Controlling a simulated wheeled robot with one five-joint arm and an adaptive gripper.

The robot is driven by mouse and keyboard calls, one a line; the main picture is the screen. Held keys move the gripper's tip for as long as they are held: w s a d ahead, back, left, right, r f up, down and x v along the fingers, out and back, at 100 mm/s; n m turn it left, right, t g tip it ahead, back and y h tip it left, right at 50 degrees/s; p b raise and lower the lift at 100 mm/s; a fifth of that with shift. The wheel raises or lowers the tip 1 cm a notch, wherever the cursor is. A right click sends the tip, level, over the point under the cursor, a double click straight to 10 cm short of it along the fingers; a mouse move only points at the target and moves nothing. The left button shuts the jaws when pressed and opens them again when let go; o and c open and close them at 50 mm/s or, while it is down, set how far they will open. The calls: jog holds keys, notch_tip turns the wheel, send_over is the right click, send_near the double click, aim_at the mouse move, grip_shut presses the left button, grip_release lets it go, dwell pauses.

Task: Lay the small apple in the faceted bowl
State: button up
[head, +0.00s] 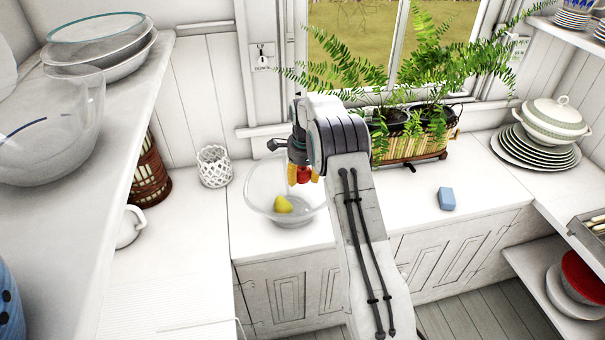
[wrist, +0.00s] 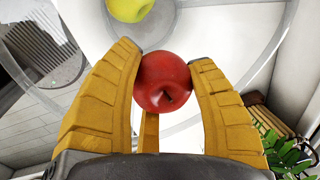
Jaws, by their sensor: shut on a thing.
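The small red apple (wrist: 163,82) is held between the yellow fingers of my gripper (wrist: 166,75) in the wrist view. In the head view my gripper (head: 302,176) is over the clear faceted bowl (head: 262,200), with a bit of the red apple (head: 304,174) showing between the fingers. The bowl stands on the white counter. A yellow-green fruit (head: 283,204) lies inside the bowl; it also shows at the top of the wrist view (wrist: 130,8). My arm hides part of the bowl's right side.
A planter with ferns (head: 410,143) stands behind and right of the bowl. A blue block (head: 446,198) lies on the counter to the right. A white lattice cup (head: 214,166) stands left of the bowl. A shelf with glass bowls (head: 50,125) juts in at left.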

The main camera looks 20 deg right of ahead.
jog(key=b, duration=0.5)
send_over(303, 209)
jog(key=shift+w+f, duration=0.15)
jog(key=shift+f, duration=3.4)
jog(key=shift+f+b, duration=0.5)
jog(key=shift+f, duration=0.35)
jog(key=o, duration=1.2)
jog(key=shift+o, duration=0.2)
jog(key=shift+r, duration=0.1)
